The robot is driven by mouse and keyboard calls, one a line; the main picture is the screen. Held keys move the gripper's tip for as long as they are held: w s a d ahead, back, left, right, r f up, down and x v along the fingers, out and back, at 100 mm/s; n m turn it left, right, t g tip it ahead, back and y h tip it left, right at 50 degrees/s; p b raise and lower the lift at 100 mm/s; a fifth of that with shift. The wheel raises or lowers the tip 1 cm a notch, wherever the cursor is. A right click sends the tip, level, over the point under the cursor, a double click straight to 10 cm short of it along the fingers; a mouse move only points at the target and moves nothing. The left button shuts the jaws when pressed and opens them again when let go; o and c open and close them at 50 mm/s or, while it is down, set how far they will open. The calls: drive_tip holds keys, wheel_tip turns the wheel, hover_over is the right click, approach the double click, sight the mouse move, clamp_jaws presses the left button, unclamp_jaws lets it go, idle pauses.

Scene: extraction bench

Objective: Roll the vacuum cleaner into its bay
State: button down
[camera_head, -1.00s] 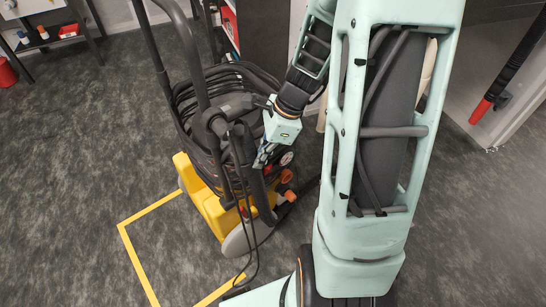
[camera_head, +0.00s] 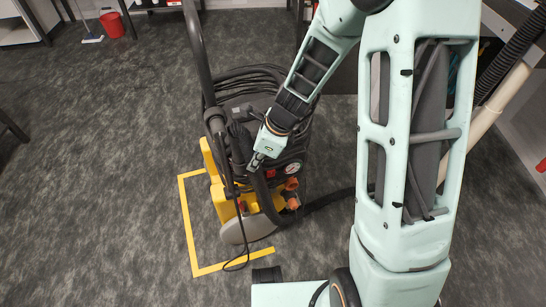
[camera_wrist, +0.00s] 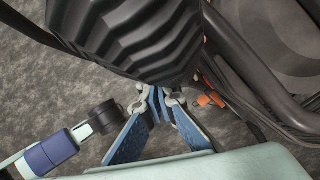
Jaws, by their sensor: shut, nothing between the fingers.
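The vacuum cleaner (camera_head: 226,203) stands upright on the floor, with a yellow base, black upper parts, coiled hose, tall dark handle and grey wheel. A yellow floor outline (camera_head: 188,225) marks the bay; its left and front lines show, and the vacuum stands at least partly inside. The vacuum and my arm hide the rest of the outline. My gripper (camera_head: 257,163) is shut and empty at the near side of the vacuum, close to its dark bar. In the wrist view my gripper (camera_wrist: 158,98) is at the lower edge of a dark ribbed part; contact is unclear.
A black hose (camera_head: 325,200) runs from the vacuum towards my arm. A bench (camera_head: 22,20) and red bucket (camera_head: 112,24) are at the back left. A ribbed dark hose and pale pipe (camera_head: 500,112) stand at right. The floor left of the outline is clear.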

drive_tip(key=s+a+p, duration=0.1)
drive_tip(key=a, duration=0.5)
drive_tip(key=shift+s+a, duration=0.4)
drive_tip(key=shift+d, duration=0.1)
